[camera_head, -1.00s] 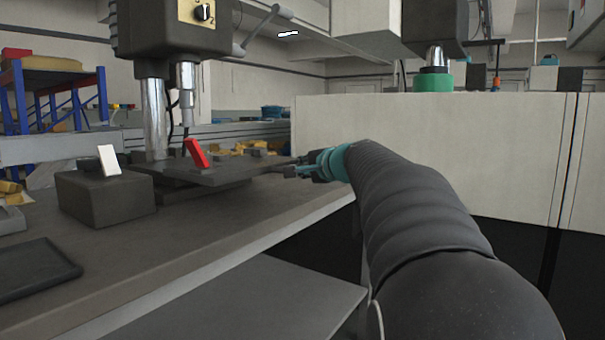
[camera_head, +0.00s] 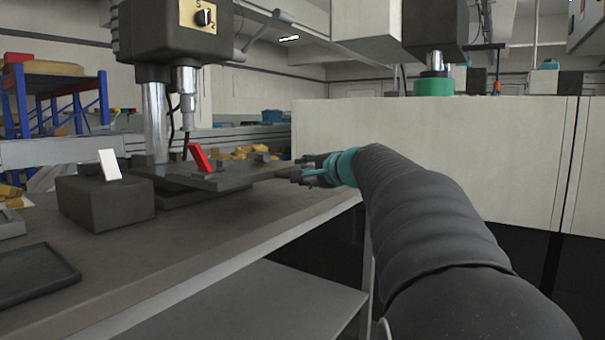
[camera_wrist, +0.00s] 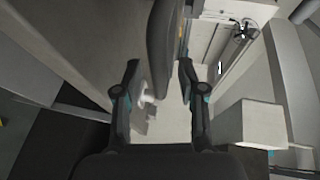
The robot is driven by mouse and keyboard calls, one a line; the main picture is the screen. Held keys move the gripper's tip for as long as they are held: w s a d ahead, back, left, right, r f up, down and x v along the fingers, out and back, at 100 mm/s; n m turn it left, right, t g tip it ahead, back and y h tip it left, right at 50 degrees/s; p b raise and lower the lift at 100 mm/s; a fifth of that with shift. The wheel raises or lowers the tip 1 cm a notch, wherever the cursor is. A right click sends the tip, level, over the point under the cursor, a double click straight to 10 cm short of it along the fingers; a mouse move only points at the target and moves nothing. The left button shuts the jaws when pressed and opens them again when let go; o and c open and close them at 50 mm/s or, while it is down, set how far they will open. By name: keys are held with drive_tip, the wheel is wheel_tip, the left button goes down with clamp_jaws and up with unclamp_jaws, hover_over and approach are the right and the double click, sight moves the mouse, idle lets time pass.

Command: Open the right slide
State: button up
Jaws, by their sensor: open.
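My gripper (camera_head: 306,172) is in the middle of the head view, in front of the left end of a large off-white cabinet (camera_head: 440,150). It also shows in the wrist view (camera_wrist: 158,64), where its two fingers stand apart with nothing clamped between them. A dark, rounded upright piece (camera_wrist: 165,40) comes down from the top edge between the fingertips; I cannot tell what it is or whether it touches them. A small white knob-like part (camera_wrist: 148,97) shows between the fingers, beyond them. I cannot single out the right slide in either view.
A grey workbench (camera_head: 200,255) runs along the left, with a drill press (camera_head: 160,30), its dark table (camera_head: 190,182) with a red piece (camera_head: 198,157), and a dark block (camera_head: 105,200). A white box (camera_wrist: 248,125) is right of the gripper in the wrist view.

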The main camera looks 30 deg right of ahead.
drive_tip(key=v, duration=1)
drive_tip(key=shift+s, duration=0.25)
drive_tip(key=s+a+f+n+g+y+p, duration=0.1)
drive_tip(key=s+a+f+n+g+p, duration=0.35)
drive_tip(key=a, duration=0.45)
drive_tip(key=s+a+f+n+g+p, duration=0.1)
drive_tip(key=s+a+f+n+g, duration=0.15)
drive_tip(key=s+a+f, duration=0.45)
drive_tip(key=s+a+f+n+g+h+p, duration=0.1)
drive_tip(key=s+a+f+n, duration=0.1)
drive_tip(key=s+f+n, duration=0.2)
drive_tip(key=s+a+f+n+g+h+p, duration=0.1)
drive_tip(key=s+a+f+n+g+p, duration=0.1)
drive_tip(key=s+f, duration=0.6)
drive_tip(key=a+f+n, duration=0.1)
drive_tip(key=n, duration=0.1)
drive_tip(key=shift+s+n+h, duration=0.15)
drive_tip(key=shift+n+h, duration=0.15)
drive_tip(key=shift+n, duration=0.1)
drive_tip(key=shift+a, duration=0.1)
